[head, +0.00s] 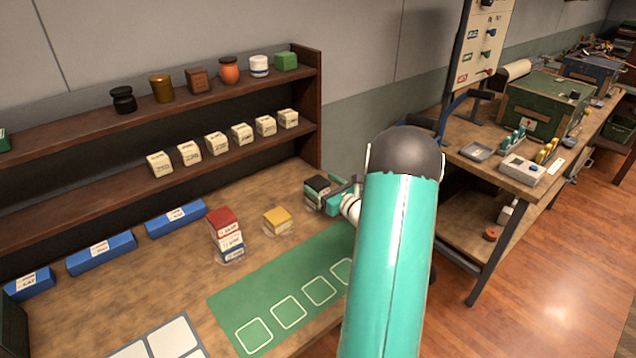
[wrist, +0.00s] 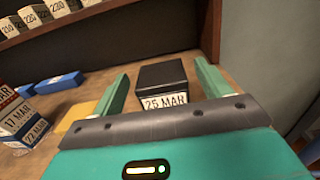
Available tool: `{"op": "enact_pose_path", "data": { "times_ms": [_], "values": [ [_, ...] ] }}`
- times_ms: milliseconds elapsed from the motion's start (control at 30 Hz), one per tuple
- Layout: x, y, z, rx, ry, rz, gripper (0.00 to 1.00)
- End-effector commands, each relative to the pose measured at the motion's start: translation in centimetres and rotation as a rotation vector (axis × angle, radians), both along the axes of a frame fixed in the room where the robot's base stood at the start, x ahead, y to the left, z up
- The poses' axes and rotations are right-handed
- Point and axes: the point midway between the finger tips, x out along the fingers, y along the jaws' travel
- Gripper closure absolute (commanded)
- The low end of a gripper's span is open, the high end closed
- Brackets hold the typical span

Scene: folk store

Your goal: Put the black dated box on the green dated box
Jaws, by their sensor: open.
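In the wrist view the black box (wrist: 162,74) has a white label reading 25 MAR and lies between my fingers. Finger contact cannot be told.
A red, white and blue stack (head: 226,230) and a yellow box (head: 277,219) stand to the left. A green mat (head: 262,285) with white outlines lies in front. A wooden shelf (head: 213,109) with cream boxes and jars runs behind. Blue label blocks (head: 102,253) line its foot.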

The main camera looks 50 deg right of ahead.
Motion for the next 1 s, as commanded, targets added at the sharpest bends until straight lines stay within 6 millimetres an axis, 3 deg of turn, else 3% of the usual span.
{"op": "enact_pose_path", "data": {
  "times_ms": [200,400,600,767,867,967,1000],
  "values": [
    [-5.0,0.5,0.0,0.000,0.001,-0.003,0.23],
    [-8.2,0.8,0.0,0.000,0.001,-0.003,0.23],
    [-9.3,1.0,0.0,0.000,0.000,0.000,0.23],
    [-8.8,1.8,0.5,-0.014,0.006,0.026,0.23],
    [-7.0,5.1,2.1,-0.076,0.031,0.133,0.23],
    [-4.6,11.3,4.7,-0.199,0.078,0.328,0.23],
    [-4.0,14.4,5.7,-0.264,0.101,0.421,0.23]
  ]
}}
